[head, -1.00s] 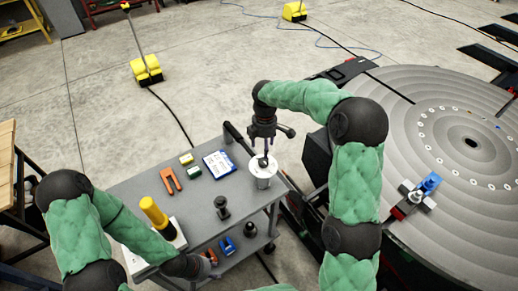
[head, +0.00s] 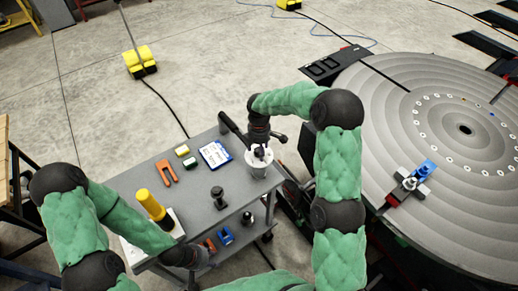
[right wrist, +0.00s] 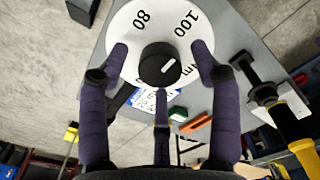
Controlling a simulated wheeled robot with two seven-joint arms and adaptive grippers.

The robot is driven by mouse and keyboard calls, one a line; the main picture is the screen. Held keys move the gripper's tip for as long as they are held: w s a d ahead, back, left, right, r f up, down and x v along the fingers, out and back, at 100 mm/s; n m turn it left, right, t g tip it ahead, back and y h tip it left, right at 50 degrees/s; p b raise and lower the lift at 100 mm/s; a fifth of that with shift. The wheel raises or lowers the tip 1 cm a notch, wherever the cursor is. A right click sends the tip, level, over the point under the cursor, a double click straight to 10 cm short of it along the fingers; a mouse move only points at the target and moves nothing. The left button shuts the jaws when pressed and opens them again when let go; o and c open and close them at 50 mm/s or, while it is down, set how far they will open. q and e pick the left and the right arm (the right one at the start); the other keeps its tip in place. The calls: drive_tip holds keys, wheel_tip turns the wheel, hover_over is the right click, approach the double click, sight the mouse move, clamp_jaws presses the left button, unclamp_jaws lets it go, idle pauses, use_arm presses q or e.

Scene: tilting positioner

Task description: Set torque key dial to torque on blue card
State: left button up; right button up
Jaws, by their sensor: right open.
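The torque key dial (head: 258,172) is a white round unit at the cart's right end. In the right wrist view its white face (right wrist: 122,32) shows 80, 100 and part of Nm, around a black knob (right wrist: 152,62) with a short white mark. My right gripper (head: 261,148) is over the dial. Its three purple fingers (right wrist: 160,76) are open around the knob, apart from it. The blue card (head: 215,153) lies on the cart; it shows partly behind a finger in the right wrist view (right wrist: 146,98). My left gripper (head: 199,256) is low by the cart's front edge; its fingers are unclear.
The grey cart (head: 190,193) also holds an orange tool (head: 166,171), small yellow and green blocks, a black knobbed piece (head: 218,198) and a yellow cylinder (head: 150,204). A large round positioner table (head: 440,190) stands at right, with a blue and grey clamp on its rim.

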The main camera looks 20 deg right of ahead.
drive_tip(key=c, duration=1.2)
drive_tip(key=shift+o, duration=0.2)
drive_tip(key=shift+m, duration=0.4)
drive_tip(key=m+b, duration=0.2)
drive_tip(key=m, duration=0.2)
drive_tip(key=shift+m, duration=0.4)
drive_tip(key=m+b, duration=0.1)
drive_tip(key=m, duration=0.5)
drive_tip(key=shift+b, duration=0.4)
drive_tip(key=m+b, duration=0.1)
drive_tip(key=m, duration=0.5)
drive_tip(key=shift+m, duration=0.4)
drive_tip(key=m+b, duration=0.1)
drive_tip(key=m, duration=0.4)
drive_tip(key=shift+m, duration=0.4)
